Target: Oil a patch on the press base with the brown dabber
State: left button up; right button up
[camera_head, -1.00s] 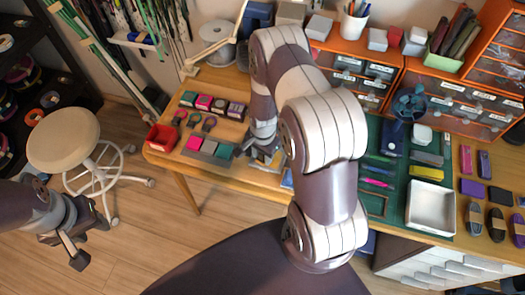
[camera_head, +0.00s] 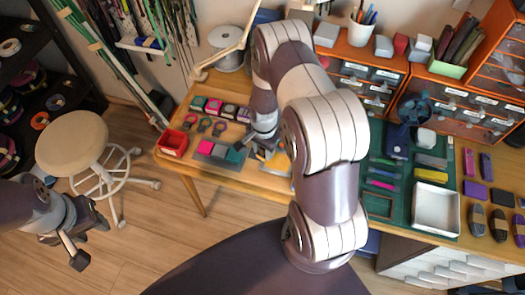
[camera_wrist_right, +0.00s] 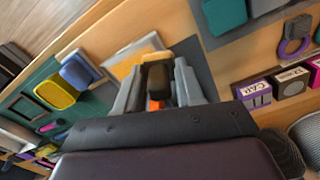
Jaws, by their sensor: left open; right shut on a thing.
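My right gripper (camera_wrist_right: 158,88) is shut on a dark brown piece with an orange part below it, seemingly the brown dabber (camera_wrist_right: 156,76). In the head view my right gripper (camera_head: 264,150) is over the table beside the grey, pink and teal blocks; my own arm hides much around it. A pale-edged flat piece with a tan surface (camera_wrist_right: 135,58) lies just beyond the fingers in the wrist view. I cannot tell whether it is the press base, or whether the dabber touches it. My left gripper (camera_head: 80,248) is open and empty, above the floor at lower left.
A red bin (camera_head: 173,142) stands at the table's left edge. Several stamp boxes and rings lie behind the blocks. A green mat (camera_head: 378,188) with tools and a white tray (camera_head: 436,210) is to the right. A stool (camera_head: 72,140) stands left of the table.

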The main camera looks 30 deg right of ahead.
notch_tip(320, 180, up, 3)
jog(key=shift+w+f+p, duration=0.15)
jog(key=shift+p, duration=0.7)
jog(key=shift+r+p, duration=0.45)
jog(key=shift+r, duration=0.15)
jog(key=shift+a, duration=0.1)
